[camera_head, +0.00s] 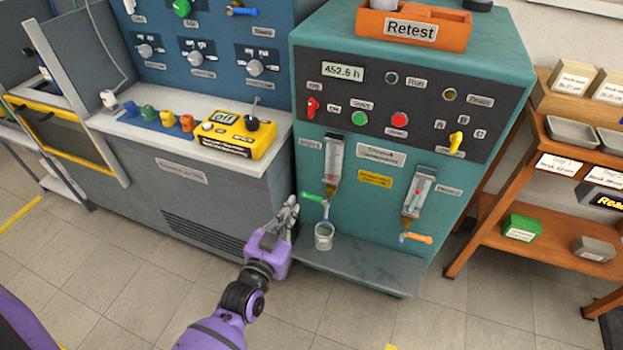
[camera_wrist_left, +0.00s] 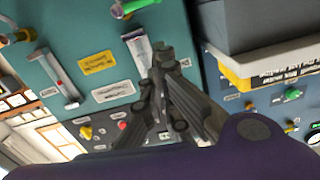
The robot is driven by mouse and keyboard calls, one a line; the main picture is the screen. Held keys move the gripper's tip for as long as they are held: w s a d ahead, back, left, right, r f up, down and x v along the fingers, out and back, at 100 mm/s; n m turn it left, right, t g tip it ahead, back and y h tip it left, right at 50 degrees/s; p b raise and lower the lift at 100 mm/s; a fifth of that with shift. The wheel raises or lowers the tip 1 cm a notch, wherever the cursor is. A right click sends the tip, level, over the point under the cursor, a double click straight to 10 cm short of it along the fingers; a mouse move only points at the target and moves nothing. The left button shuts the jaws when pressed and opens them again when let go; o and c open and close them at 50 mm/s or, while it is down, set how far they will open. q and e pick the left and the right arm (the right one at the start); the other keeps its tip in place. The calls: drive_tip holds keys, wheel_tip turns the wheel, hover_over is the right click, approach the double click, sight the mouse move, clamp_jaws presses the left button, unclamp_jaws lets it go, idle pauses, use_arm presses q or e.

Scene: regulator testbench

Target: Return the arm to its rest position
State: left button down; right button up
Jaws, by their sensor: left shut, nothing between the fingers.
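My left gripper (camera_head: 290,207) is purple with grey fingers. In the head view it reaches in from the bottom, in front of the gap between the grey bench and the teal cabinet (camera_head: 285,140). Its fingers are shut and hold nothing. The left wrist view shows the grey fingers (camera_wrist_left: 160,70) close together, with the teal cabinet front (camera_wrist_left: 110,55) behind them. In the head view the fingertips are left of the green-handled tap (camera_head: 314,197) and a clear beaker (camera_head: 323,236) on the cabinet's shelf. My right gripper is not in view.
The grey shelf (camera_head: 370,265) juts out at the cabinet's foot, close to my left gripper. A yellow meter (camera_head: 236,134) stands on the bench at left. A wooden rack (camera_head: 490,215) stands at right. The tiled floor (camera_head: 330,315) in front is clear.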

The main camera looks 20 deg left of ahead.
use_arm(q)
drive_tip(key=s+f+g, duration=0.3)
drive_tip(key=s+f, duration=0.2)
drive_tip(key=s, duration=0.8)
drive_tip(key=s+d+f+n+g, duration=0.1)
drive_tip(key=s+f+g, duration=0.4)
drive_tip(key=s, duration=0.8)
drive_tip(key=s+f+g, duration=0.2)
drive_tip(key=s+f, duration=0.4)
drive_tip(key=s, duration=0.7)
drive_tip(key=w+r+t+p, duration=0.1)
drive_tip(key=w+r+p, duration=0.2)
drive_tip(key=r+p, duration=0.9)
drive_tip(key=shift+w+d, duration=0.3)
drive_tip(key=shift+d, duration=0.05)
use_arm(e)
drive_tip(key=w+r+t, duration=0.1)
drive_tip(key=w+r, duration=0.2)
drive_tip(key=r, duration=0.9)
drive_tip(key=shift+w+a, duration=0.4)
use_arm(q)
drive_tip(key=shift+r, duration=0.1)
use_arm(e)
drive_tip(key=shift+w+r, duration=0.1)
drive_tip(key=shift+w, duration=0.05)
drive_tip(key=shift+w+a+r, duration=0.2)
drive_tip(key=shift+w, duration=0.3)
